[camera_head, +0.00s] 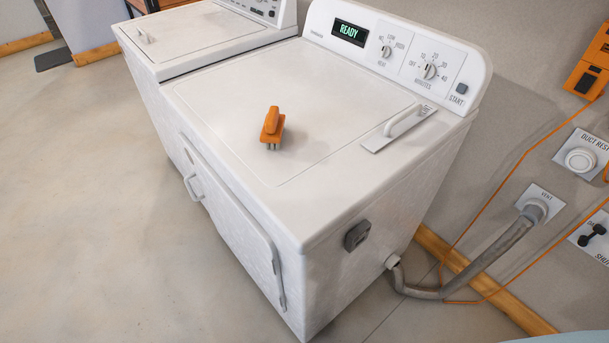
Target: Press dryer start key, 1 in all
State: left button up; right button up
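The dryer (330,215) is a white machine in the middle of the camera_head view, with a raised control panel at its back. Its start key (461,88) is a small dark grey square at the panel's right end, above the word START. The display (349,32) reads READY in green. Two dials sit between them: the heat dial (386,51) and the minutes dial (429,71). The dryer's front door (232,225) looks shut. Neither of my grippers is in view, and nothing covers the start key.
Another white machine (195,40) stands at left. A grey hose (470,262) runs to the wall vent (538,205). The floor (90,200) at left is clear.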

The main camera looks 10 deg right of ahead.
aim_at(462, 88)
jog(key=z, duration=1.35)
